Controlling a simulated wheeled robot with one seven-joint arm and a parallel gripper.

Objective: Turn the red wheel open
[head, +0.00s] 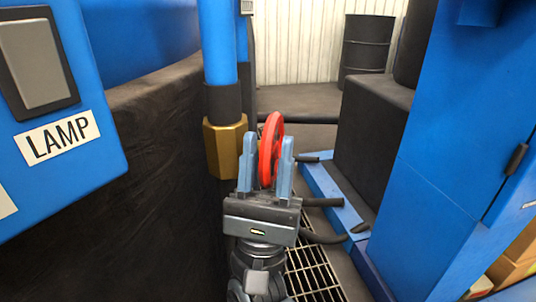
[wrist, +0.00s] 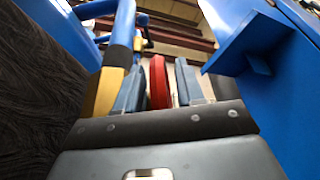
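The red wheel (head: 271,143) stands edge-on beside a blue vertical pipe (head: 217,45) with a brass collar (head: 225,148). My gripper (head: 268,152) is in front of it, its two blue-grey fingers apart with the wheel's near rim between them in the head view. In the wrist view the red wheel (wrist: 159,80) also shows between the two fingers (wrist: 160,85). A narrow gap shows beside the wheel, more clearly on the right. I cannot tell whether either finger touches it. The wheel's lower part is hidden by my gripper.
A dark wall (head: 155,170) runs close on the left, below a blue panel marked LAMP (head: 60,138). A tall blue cabinet (head: 450,150) stands on the right. Black hoses (head: 322,202) stick out at the right over a grating (head: 310,275). A black barrel (head: 366,48) stands behind.

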